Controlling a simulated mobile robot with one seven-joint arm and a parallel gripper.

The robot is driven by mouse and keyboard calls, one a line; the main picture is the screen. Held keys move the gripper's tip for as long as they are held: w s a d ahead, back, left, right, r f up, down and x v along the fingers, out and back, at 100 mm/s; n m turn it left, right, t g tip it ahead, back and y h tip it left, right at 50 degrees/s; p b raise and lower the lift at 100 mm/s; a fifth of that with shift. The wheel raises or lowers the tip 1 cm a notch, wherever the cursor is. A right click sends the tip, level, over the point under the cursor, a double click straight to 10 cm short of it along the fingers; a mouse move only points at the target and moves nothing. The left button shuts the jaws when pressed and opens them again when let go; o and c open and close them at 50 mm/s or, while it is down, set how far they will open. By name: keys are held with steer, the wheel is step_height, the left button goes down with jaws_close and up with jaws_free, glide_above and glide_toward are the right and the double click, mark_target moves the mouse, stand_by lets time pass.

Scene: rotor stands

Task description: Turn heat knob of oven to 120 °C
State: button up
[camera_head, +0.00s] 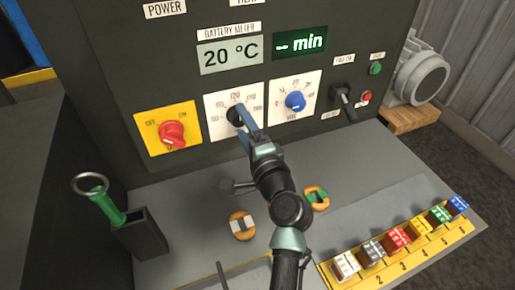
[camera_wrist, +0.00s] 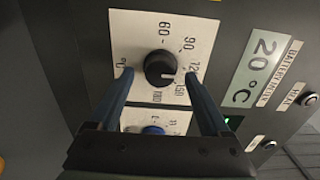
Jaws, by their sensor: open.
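The heat knob (camera_head: 233,115) is a round black knob on a white dial plate (camera_head: 215,130), partly hidden by my gripper (camera_head: 243,111) in the head view. In the wrist view the black knob (camera_wrist: 160,67) shows whole, with a short white mark on its lower right that seems to point between 120 and 150; the exact setting is hard to read. My gripper (camera_wrist: 158,76) is open, its two blue fingers on either side of the knob, with gaps visible. I cannot tell the fingers' depth. The oven display (camera_head: 230,54) reads 20 °C.
A red knob (camera_head: 172,134) on a yellow plate sits left of the dial, and a blue knob (camera_head: 295,101) sits right. A black lever (camera_head: 343,97) stands farther right. A green-handled tool (camera_head: 108,205) and a row of coloured blocks (camera_head: 397,238) are on the bench.

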steer(key=b+v, duration=0.2)
steer(key=v, duration=0.9)
steer(key=shift+r, duration=0.1)
